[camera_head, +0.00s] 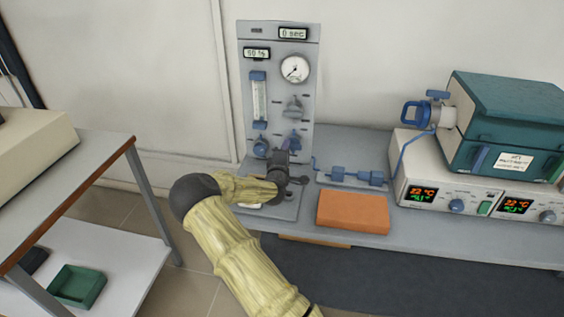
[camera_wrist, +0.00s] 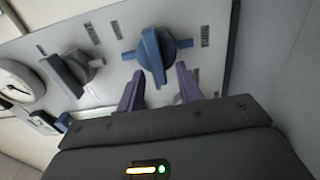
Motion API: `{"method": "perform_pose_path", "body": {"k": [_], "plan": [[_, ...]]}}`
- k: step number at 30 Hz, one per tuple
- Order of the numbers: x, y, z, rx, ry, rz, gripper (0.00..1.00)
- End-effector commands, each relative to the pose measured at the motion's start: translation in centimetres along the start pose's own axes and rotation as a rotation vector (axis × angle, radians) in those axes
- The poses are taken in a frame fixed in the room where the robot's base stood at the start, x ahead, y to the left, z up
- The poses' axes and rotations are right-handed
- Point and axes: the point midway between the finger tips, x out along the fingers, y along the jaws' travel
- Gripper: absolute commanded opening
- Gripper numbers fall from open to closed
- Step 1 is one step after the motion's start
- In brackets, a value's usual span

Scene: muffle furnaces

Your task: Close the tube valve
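A grey control panel (camera_head: 278,75) stands upright at the back of the bench. A blue valve knob (camera_wrist: 153,56) sits on it, beside a grey knob (camera_wrist: 70,72) in the wrist view. The blue knob also shows low on the panel's right side in the head view (camera_head: 294,141). Nothing is held.
A round gauge (camera_head: 295,69) and a flowmeter (camera_head: 258,97) are on the panel. Right of it lie blue tube fittings (camera_head: 357,177) and an orange brick (camera_head: 352,211). A teal furnace (camera_head: 512,115) stands farther right. A side table (camera_head: 85,165) is at left.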

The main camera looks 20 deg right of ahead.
Motion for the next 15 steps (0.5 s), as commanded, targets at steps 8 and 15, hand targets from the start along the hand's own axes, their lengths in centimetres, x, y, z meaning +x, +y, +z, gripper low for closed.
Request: {"method": "perform_pose_path", "body": {"k": [8, 15], "plan": [[-3.3, 0.0, -0.1, 0.001, 0.001, -0.001, 0.35], [-7.8, 0.0, -0.1, 0.000, 0.001, -0.001, 0.35]]}}
